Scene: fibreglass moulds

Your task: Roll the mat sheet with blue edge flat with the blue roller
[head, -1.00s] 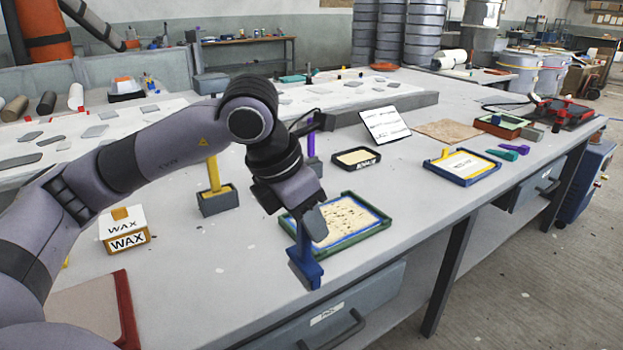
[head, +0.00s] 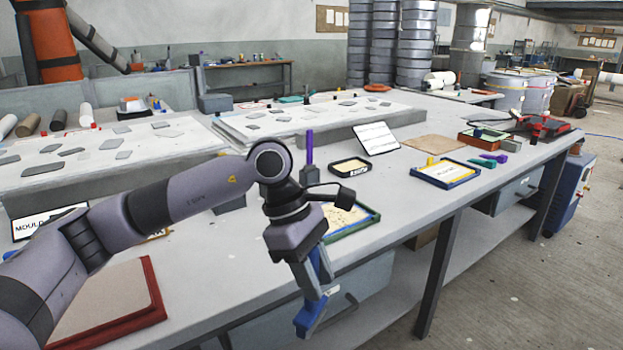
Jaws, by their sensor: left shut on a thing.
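My left gripper (head: 313,277) is shut on the blue roller (head: 311,314), whose blue part shows between and below the fingers. In the picture the roller overlaps the table's front edge and drawer front; its height and distance are hard to tell. The mat sheet with blue edge (head: 347,219) lies in a green-framed tray (head: 371,218) just behind and right of the gripper. My left wrist and gripper hide the tray's left part. The sheet is cream with dark specks. My right gripper is not in view.
A blue-framed tray (head: 474,176) with a pale sheet stands to the right, with green and purple tools beyond it. A black-rimmed tray (head: 349,167), a purple upright handle (head: 309,148) and a white sign (head: 377,138) stand behind. A red-edged board (head: 155,295) lies front left.

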